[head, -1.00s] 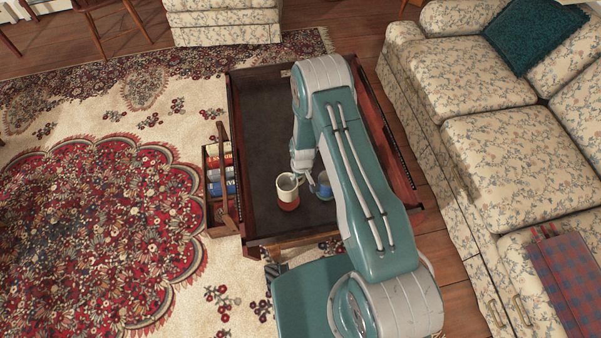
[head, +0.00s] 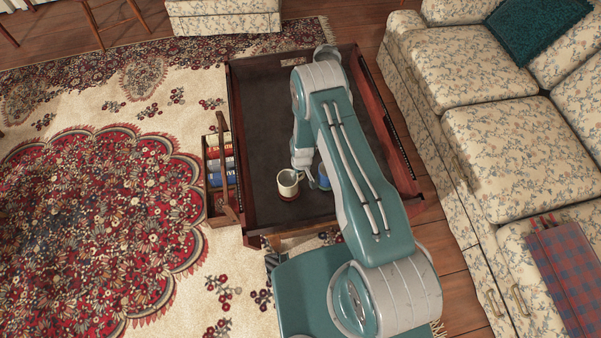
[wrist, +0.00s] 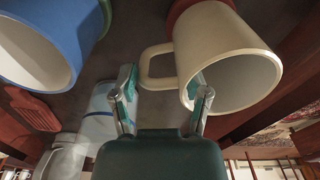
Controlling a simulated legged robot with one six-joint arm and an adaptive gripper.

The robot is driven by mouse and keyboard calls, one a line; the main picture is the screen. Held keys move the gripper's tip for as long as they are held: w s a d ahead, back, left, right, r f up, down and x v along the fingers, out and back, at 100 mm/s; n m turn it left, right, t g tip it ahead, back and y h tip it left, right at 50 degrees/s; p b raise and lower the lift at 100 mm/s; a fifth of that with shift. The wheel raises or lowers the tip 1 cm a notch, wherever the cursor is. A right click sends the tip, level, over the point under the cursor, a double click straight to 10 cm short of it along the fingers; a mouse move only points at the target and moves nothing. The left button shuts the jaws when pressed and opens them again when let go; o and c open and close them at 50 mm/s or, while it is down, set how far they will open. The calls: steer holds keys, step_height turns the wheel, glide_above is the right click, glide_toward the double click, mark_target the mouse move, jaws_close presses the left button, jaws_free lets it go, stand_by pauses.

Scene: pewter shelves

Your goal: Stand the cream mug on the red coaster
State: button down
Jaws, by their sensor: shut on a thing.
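The cream mug (head: 288,181) stands upright, or very nearly so, on the dark table top (head: 270,110). In the wrist view the cream mug (wrist: 212,50) has its handle between my fingers and its open rim facing lower right. My gripper (wrist: 163,95) is shut on it at the handle side; in the head view the arm mostly hides the gripper. The red coaster (head: 288,198) shows as a narrow red edge under the mug. A red edge also shows at the mug's base in the wrist view. I cannot tell whether the base fully touches it.
A blue mug (head: 324,178) stands close to the right of the cream mug, beside my arm. A wooden rack with books (head: 222,165) is at the table's left side. The table has raised wooden edges. A floral sofa (head: 500,130) is at the right.

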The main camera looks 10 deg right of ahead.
steer(key=shift+f, duration=0.45)
stand_by(0.5)
jaws_free()
step_height(320, 180, up, 12)
steer(key=shift+s, duration=0.2)
stand_by(0.5)
steer(key=shift+s+d+f, duration=0.1)
